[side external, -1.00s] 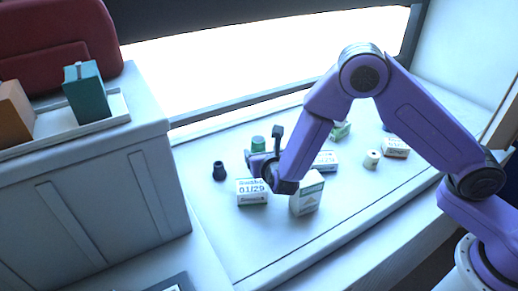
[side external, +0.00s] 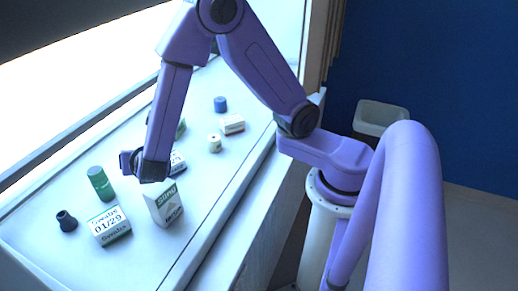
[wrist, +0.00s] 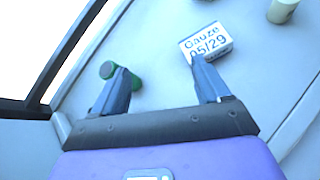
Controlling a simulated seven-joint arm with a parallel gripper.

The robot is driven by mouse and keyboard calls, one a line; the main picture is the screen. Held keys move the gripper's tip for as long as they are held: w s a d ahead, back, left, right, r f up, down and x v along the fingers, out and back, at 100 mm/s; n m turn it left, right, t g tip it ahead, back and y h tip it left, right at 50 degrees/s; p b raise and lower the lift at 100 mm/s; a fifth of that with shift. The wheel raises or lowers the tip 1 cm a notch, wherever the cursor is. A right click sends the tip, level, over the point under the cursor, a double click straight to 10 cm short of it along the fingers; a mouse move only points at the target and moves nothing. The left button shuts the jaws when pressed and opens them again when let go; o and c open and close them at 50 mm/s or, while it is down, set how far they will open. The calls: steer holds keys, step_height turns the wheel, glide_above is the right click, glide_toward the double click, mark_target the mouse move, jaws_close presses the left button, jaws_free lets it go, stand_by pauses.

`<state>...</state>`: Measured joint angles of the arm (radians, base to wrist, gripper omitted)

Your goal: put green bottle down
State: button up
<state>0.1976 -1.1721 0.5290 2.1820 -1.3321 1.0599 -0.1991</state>
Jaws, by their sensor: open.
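The Gauze 05/29 box (wrist: 206,42) lies beyond the right finger.
A dark small bottle (side external: 66,221) stands left of the Swabs box. A white and green carton (side external: 164,204) stands in front of my gripper. A cream roll (side external: 214,143), a small box (side external: 232,124) and a blue cylinder (side external: 220,104) are farther back. The front left worktop is clear.

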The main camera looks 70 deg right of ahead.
steer(key=s+d+r+m+g+y, duration=0.1)
steer(key=s+d+m+g+y, duration=0.1)
steer(key=s, duration=0.7)
steer(key=s+d+r+m+g+y, duration=0.2)
steer(key=s+d+m+g, duration=0.1)
steer(key=s+m, duration=0.4)
steer(key=s+d+r+m+g+y, duration=0.2)
steer(key=s+d+m+g, duration=0.1)
steer(key=s, duration=0.9)
steer(key=shift+m+g+y, duration=0.4)
steer(key=shift+m+g, duration=0.3)
steer(key=shift+g, duration=0.1)
